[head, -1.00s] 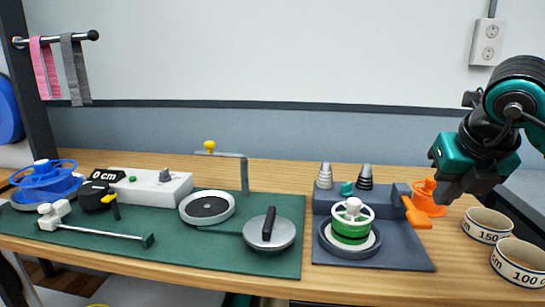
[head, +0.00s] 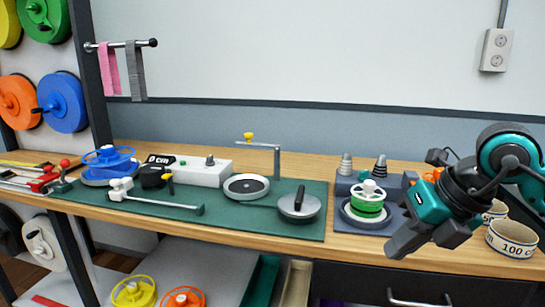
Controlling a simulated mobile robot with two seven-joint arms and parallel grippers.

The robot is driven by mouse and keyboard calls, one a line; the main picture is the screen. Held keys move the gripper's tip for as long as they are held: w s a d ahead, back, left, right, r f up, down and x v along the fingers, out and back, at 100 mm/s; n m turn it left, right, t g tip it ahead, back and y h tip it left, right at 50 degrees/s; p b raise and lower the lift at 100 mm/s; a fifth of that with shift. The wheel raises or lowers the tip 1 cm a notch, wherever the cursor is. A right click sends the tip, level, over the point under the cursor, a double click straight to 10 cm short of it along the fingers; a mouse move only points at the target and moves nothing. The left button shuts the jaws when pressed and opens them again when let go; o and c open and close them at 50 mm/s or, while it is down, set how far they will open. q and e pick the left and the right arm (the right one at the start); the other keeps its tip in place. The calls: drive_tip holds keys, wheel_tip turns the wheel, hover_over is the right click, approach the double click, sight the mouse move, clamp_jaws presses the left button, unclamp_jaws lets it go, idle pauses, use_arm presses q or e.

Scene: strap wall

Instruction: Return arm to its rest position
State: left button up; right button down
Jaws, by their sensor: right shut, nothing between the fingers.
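My right gripper (head: 400,243) shows at the right in the head view. It is dark with teal parts, shut and empty, and points down and left. It hangs by the bench's front edge, to the lower right of the green and white spool (head: 368,200), apart from it. My right arm hides part of the grey tray and the orange things behind it. My left gripper is not in view.
Ring-shaped tapes (head: 511,239) stand right of my arm. Pink (head: 109,72) and grey straps hang on a wall rail.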

drive_tip(key=s+a+r+m+g+y+p, duration=0.1)
drive_tip(key=s+a+r+y+p, duration=0.15)
drive_tip(key=a+y, duration=0.5)
drive_tip(key=s+a+r+g+y+p, duration=0.1)
drive_tip(key=s+a+g+y, duration=0.15)
drive_tip(key=a+y, duration=0.45)
drive_tip(key=w+d+f+m+t+h+p, duration=0.2)
drive_tip(key=d+f+m+t+h, duration=0.15)
drive_tip(key=m+t, duration=0.7)
drive_tip(key=w+d+f+m+t+h+p, duration=0.1)
drive_tip(key=w+d+f+m+t+h, duration=0.15)
drive_tip(key=f+m+t+h, duration=0.75)
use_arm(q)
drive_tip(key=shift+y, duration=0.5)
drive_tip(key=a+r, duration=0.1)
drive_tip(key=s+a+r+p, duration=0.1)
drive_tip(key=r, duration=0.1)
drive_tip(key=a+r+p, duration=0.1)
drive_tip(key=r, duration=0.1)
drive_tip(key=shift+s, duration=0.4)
use_arm(e)
drive_tip(key=s+d+f+m+g+h, duration=0.1)
drive_tip(key=s+d+f+m+g, duration=0.2)
drive_tip(key=s+f+m, duration=0.3)
drive_tip(key=s+d+f+m+g+h, duration=0.2)
drive_tip(key=s+f+m+g, duration=0.4)
drive_tip(key=f, duration=0.3)
drive_tip(key=shift+s+d+f+g, duration=0.3)
drive_tip(key=shift+s+d+f, duration=0.05)
drive_tip(key=shift+s+d, duration=0.3)
